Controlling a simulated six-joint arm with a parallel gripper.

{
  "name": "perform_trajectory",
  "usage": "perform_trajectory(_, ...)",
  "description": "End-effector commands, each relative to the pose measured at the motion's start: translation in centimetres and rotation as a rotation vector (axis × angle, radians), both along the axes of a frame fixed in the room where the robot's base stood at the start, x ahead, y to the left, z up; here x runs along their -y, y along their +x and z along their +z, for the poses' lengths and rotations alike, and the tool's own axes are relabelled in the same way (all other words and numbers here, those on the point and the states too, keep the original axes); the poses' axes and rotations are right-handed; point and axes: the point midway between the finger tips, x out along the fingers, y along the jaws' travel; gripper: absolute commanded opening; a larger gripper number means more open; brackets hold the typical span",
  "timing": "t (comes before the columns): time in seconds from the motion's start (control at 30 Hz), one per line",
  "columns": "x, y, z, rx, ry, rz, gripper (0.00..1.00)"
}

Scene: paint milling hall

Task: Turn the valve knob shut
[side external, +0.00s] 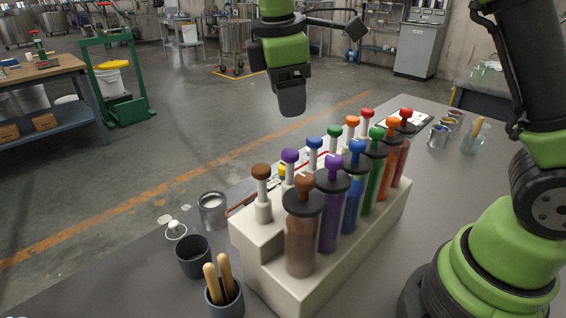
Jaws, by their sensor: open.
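My gripper (292,103) hangs in the upper middle of the side external view, pointing down. It is open and nothing shows in it; the fingers overlap from this side. It appears above and behind the rack, apart from everything. A pale rack (335,275) stands on the bench below it, holding two rows of coloured tubes with round-topped knobs, such as a brown knob (305,187) and a blue knob (357,147). I cannot tell which, if any, is the valve knob. A small yellow piece (283,171) shows behind the rack, mostly hidden.
The grey bench (150,285) holds a metal can (212,208), a dark cup (193,257), a cup of wooden-handled tools (224,295) and a glass jar (474,138). Small paint pots (438,135) stand at right. The air around my gripper is clear.

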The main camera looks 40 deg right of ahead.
Motion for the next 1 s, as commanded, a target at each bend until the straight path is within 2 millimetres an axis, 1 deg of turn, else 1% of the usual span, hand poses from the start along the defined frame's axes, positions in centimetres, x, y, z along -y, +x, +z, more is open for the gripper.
perform_trajectory(0.03,-0.3,1.2,-1.5,-0.051,-0.037,0.071,0.57)
perform_trajectory(0.1,-0.6,2.4,-3.2,-0.110,-0.082,0.163,0.57)
perform_trajectory(0.2,-0.9,3.5,-5.1,-0.176,-0.129,0.262,0.57)
perform_trajectory(0.3,-1.0,4.1,-6.2,-0.215,-0.156,0.322,0.57)
perform_trajectory(0.47,-0.8,4.3,-7.3,-0.238,-0.170,0.353,0.57)
perform_trajectory(0.57,-0.3,4.2,-8.5,-0.241,-0.170,0.351,0.57)
perform_trajectory(0.8,1.4,3.7,-12.7,-0.240,-0.168,0.349,0.57)
perform_trajectory(0.9,1.9,3.6,-14.1,-0.239,-0.167,0.350,0.57)
perform_trajectory(1.0,2.4,3.5,-15.1,-0.236,-0.168,0.349,0.57)
